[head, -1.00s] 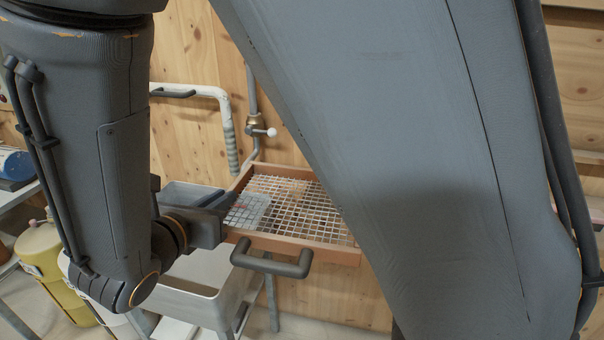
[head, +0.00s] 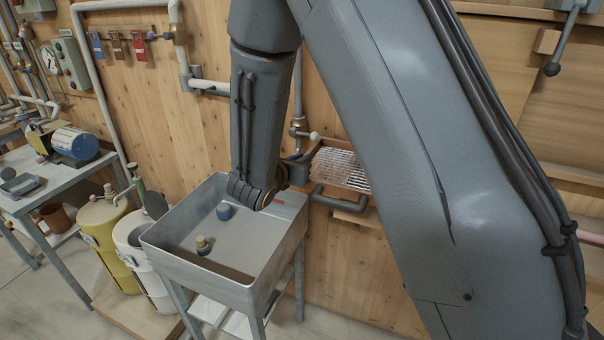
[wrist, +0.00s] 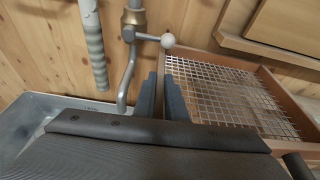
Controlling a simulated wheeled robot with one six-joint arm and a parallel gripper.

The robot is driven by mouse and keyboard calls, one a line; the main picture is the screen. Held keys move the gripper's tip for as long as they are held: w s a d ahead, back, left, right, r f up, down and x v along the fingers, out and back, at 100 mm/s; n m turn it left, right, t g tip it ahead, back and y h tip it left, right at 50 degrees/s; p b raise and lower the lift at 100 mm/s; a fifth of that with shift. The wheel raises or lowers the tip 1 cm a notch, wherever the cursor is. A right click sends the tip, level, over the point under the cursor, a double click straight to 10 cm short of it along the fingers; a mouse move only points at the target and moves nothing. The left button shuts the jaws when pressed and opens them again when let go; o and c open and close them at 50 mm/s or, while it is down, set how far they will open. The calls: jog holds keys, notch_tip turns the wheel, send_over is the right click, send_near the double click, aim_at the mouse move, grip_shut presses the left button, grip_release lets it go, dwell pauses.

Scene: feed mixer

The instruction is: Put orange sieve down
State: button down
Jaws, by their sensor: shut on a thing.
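The orange sieve (head: 343,168) has an orange-brown frame, a wire mesh and a dark bar handle on its near side. It hangs in front of the wooden wall, right of the sink, partly behind my arm in the head view. In the wrist view the sieve (wrist: 279,78) fills the right side, mesh facing the camera. In the head view my gripper (head: 300,166) is small and partly covered by my wrist.
A tap with a white knob (head: 314,136) is close behind. A yellow bin (head: 105,240) and a workbench (head: 60,190) stand left.

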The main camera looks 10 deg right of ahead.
jog(key=shift+a+f, duration=0.15)
jog(key=shift+f, duration=0.4)
notch_tip(320, 180, down, 5)
jog(key=shift+w+r+p, duration=0.15)
jog(key=shift+p, duration=1.1)
jog(key=shift+f, duration=0.2)
jog(key=c, duration=1.8)
grip_release()
jog(key=shift+r, duration=0.15)
